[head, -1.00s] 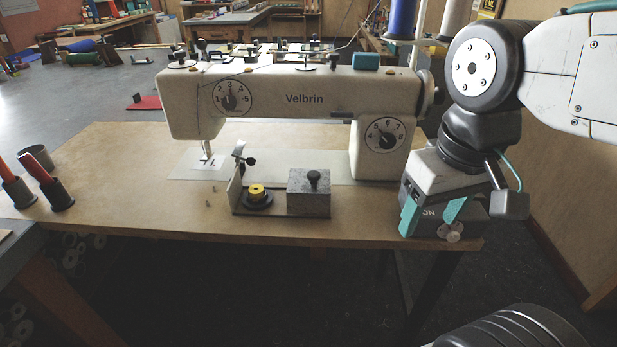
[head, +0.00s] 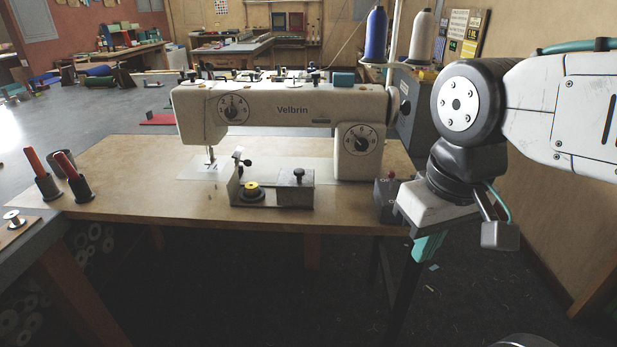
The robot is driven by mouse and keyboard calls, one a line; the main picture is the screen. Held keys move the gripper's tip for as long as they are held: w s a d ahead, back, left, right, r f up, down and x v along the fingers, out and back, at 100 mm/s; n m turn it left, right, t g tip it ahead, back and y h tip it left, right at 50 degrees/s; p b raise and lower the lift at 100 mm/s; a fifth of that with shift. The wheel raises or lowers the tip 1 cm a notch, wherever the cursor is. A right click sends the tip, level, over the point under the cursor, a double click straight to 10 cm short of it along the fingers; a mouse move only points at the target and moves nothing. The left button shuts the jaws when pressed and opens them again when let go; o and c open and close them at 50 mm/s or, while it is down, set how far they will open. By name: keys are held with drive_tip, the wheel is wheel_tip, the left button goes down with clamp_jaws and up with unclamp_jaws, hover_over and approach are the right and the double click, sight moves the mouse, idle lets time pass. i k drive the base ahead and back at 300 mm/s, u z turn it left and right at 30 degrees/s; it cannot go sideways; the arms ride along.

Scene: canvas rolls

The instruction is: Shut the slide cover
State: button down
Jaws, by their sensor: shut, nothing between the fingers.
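The slide cover (head: 293,193) is a speckled grey block with a black knob (head: 299,174) on top. It sits at the right end of a low metal track (head: 232,189) in front of the sewing machine. A yellow bobbin (head: 251,187) on a dark round base stands uncovered to the left of the cover, with a visible gap between them. My gripper (head: 428,248) is well to the right of the cover, by the table's right end. Its teal fingers point down, shut and empty. My wrist hides part of them.
The white sewing machine (head: 268,106) stands close behind the track. A dark switch box (head: 386,204) with a red button lies between the cover and my gripper. The table front between is clear.

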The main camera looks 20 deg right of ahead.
sight(294, 186)
drive_tip(key=u, duration=0.75)
drive_tip(key=i, duration=0.35)
drive_tip(key=z, duration=0.9)
